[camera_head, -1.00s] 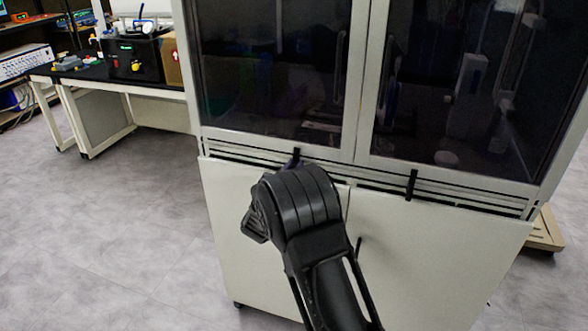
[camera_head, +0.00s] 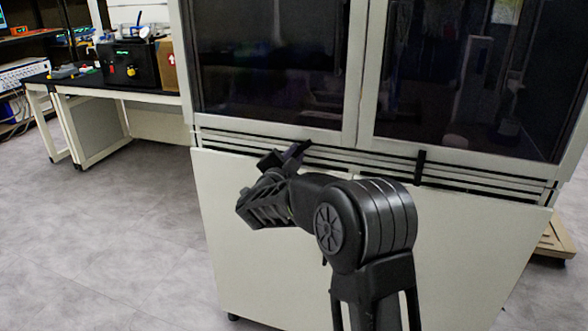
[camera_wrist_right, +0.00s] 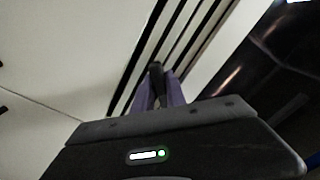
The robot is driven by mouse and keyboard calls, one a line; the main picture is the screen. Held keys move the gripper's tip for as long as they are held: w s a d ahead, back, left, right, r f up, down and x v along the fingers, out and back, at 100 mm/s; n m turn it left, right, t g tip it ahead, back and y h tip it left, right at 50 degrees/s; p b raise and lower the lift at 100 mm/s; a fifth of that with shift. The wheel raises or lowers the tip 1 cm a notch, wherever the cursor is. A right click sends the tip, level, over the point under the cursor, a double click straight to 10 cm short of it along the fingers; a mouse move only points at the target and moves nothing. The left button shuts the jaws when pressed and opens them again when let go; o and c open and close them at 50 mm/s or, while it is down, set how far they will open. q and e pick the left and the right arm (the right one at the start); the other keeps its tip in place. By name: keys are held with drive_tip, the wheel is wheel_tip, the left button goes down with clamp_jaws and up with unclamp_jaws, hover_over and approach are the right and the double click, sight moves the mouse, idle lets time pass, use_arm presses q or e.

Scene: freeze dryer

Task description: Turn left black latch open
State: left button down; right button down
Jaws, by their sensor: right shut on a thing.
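The freeze dryer is a large white cabinet with dark glass doors (camera_head: 270,70) above pale lower panels (camera_head: 235,215). My right gripper (camera_head: 288,157) is at the slotted strip below the left glass door. In the right wrist view, its two fingers (camera_wrist_right: 160,98) are closed around the left black latch (camera_wrist_right: 155,70), whose dark end shows between them. In the head view, gripper and latch merge into one dark shape, so the latch's exact angle is unclear. The right black latch (camera_head: 420,166) stands upright on the strip, untouched. My left gripper is out of view.
A black-topped bench (camera_head: 85,82) with instruments stands at the back left. A wooden pallet (camera_head: 556,240) lies at the cabinet's right side. The grey floor (camera_head: 110,230) left of the cabinet is clear.

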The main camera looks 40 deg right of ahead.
drive_tip(key=m+b, duration=0.3)
drive_tip(key=b, duration=0.1)
drive_tip(key=f+m+b, duration=0.1)
drive_tip(key=m+b, duration=0.2)
drive_tip(key=b, duration=0.1)
drive_tip(key=shift+s+d+f, duration=0.1)
drive_tip(key=shift+m+b, duration=1.2)
drive_tip(key=shift+m, duration=0.1)
drive_tip(key=shift+r, duration=0.2)
drive_tip(key=c, duration=1.4)
unclamp_jaws()
drive_tip(key=v, duration=0.7)
drive_tip(key=shift+s+a, duration=0.25)
drive_tip(key=shift+a, duration=0.1)
